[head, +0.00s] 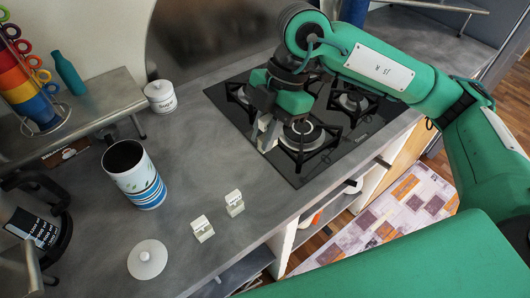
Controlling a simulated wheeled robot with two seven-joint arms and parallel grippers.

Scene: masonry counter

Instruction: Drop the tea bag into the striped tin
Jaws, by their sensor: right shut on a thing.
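The striped tin (148,189), white with blue and teal bands, stands upright and open on the grey counter at the left. Its round white lid (147,260) lies on the counter in front of it. My right gripper (268,134) is over the left part of the stove, to the right of the tin. It is shut on a small pale thing, seemingly a tea bag, mostly hidden by the fingers. My left gripper is not in view.
A black gas stove (309,166) with raised grates lies under my right arm. A white sugar jar (160,96) stands behind the tin. A raised shelf (98,103) holds coloured cups (22,77) and a teal bottle (68,72). The counter between tin and stove is clear.

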